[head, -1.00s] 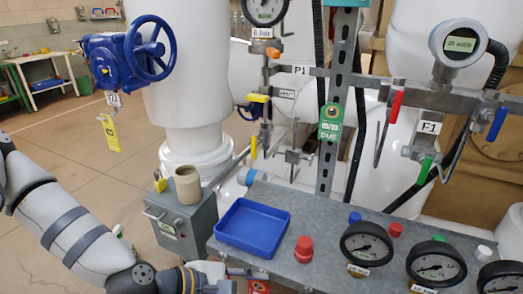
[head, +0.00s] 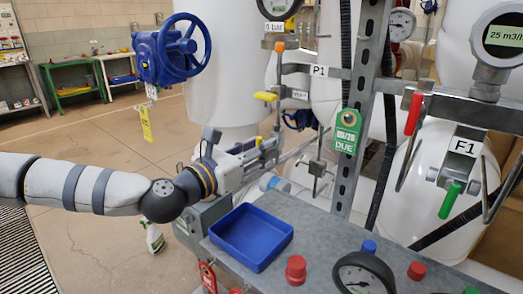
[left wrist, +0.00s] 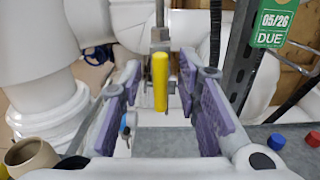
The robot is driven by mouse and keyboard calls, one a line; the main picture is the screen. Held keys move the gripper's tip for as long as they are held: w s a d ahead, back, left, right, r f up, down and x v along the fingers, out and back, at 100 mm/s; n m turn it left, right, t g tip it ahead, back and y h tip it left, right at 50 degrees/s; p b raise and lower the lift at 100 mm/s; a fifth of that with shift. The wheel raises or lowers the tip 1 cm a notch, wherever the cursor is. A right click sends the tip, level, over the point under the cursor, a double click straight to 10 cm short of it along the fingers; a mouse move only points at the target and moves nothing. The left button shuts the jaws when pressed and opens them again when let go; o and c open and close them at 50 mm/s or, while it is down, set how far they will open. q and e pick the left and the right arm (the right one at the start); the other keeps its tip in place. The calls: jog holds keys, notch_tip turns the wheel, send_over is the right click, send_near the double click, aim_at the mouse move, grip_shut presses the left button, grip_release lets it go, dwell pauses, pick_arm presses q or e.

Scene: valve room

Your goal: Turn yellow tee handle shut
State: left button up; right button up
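A yellow handle (head: 266,96) lies level on the vertical pipe under the round gauge in the head view. A second, upright yellow handle (left wrist: 160,82) stands between my left fingers in the left wrist view; only its tip (head: 258,141) shows in the head view. I cannot tell which one is the tee handle. My left gripper (left wrist: 160,68) is open, with purple-padded fingers on both sides of the upright handle and visible gaps to it. In the head view the left gripper (head: 272,150) is at the pipework, partly side-on. My right gripper is not in view.
A steel post with a green tag (head: 346,131) stands right of the gripper. A blue handwheel valve (head: 170,50) is at the left. Red (head: 413,113) and green (head: 450,200) handles are at the right.

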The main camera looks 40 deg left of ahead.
pick_arm(q)
jog(key=shift+w, duration=0.35)
jog(key=shift+c, duration=0.5)
grip_shut()
